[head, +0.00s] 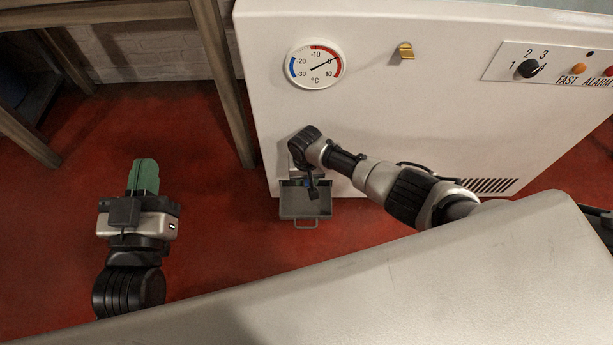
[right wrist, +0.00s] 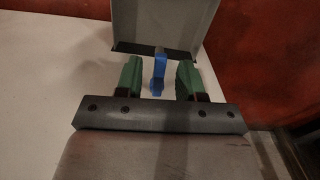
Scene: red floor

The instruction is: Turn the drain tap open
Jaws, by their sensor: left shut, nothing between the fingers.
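The drain tap's blue handle (right wrist: 158,70) shows in the right wrist view, between the two green fingers of my right gripper (right wrist: 158,66). There is a visible gap on both sides, so the gripper is open around the handle and not clamped on it. In the head view a small blue part (head: 308,182) shows just below my right wrist, low on the white freezer front (head: 400,120); my wrist hides the right fingers and most of the tap. My left gripper (head: 145,165) is shut and empty above the red floor at the left, far from the tap.
A grey drip tray (head: 305,208) with a wire handle sits beneath the tap; it also shows in the right wrist view (right wrist: 165,25). A dial thermometer (head: 314,64), brass latch (head: 405,52) and control panel (head: 545,65) are higher up. A wooden leg (head: 225,90) stands left of the freezer.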

